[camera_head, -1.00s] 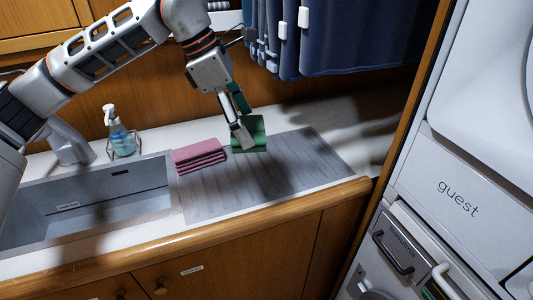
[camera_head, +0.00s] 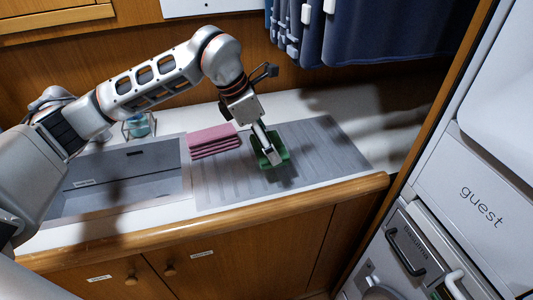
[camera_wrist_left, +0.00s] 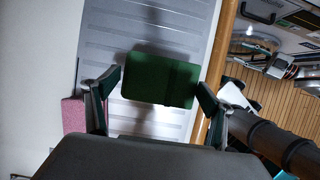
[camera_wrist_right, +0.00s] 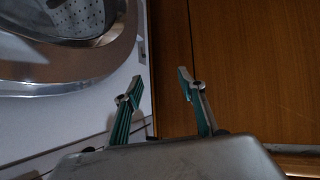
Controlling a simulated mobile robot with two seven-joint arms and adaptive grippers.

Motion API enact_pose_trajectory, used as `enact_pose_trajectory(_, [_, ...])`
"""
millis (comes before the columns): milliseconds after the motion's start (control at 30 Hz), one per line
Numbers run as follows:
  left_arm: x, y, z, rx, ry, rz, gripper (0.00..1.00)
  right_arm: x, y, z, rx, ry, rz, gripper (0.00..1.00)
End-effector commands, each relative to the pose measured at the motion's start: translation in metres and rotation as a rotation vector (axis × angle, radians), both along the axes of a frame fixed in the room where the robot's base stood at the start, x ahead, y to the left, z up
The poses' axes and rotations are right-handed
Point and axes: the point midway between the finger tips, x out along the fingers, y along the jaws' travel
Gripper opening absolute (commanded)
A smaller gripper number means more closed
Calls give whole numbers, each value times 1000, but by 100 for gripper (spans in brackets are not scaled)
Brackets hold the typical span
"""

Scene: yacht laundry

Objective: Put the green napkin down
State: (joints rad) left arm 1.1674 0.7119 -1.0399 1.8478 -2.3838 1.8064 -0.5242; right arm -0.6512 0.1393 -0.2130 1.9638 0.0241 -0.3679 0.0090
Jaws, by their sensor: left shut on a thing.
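The green napkin (camera_head: 281,147) is a folded dark green pad over the grey ribbed drainboard (camera_head: 325,150), right of the pink folded stack. My left gripper (camera_head: 274,157) points down and is shut on it. In the left wrist view the napkin (camera_wrist_left: 160,80) sits between the two fingertips. A dark shadow shows by it on the ribs; whether its underside touches the board is unclear. My right gripper (camera_wrist_right: 183,84) shows only in the right wrist view, its fingers apart and empty, with cabinet wood and a white appliance beyond.
The pink folded stack (camera_head: 214,141) lies on the counter at the drainboard's left edge. Dark blue cloth (camera_head: 370,30) hangs at the back. The drainboard's right part is bare.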

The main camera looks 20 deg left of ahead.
Motion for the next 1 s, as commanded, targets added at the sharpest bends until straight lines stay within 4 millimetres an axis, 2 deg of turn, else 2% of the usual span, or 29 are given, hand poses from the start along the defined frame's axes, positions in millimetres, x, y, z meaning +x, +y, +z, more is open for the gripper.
enact_pose_trajectory(267, [0,0,-21,-1,1,0,61,1,-2,0,-4,3,-3,40])
enact_pose_trajectory(500, [0,0,-50,0,1,0,61,-2,-7,-3,-11,13,-9,40])
enact_pose_trajectory(867, [1,0,-55,0,-2,-1,61,-1,-8,-5,-11,13,-13,40])
enact_pose_trajectory(900, [0,0,-55,0,-2,-1,88,-1,-8,-4,-10,11,-12,40])
enact_pose_trajectory(933, [0,0,-55,0,-2,-1,96,-1,-7,-4,-9,11,-11,40])
enact_pose_trajectory(1000, [0,0,-55,0,-2,-1,99,-1,-5,-3,-8,11,-9,40])
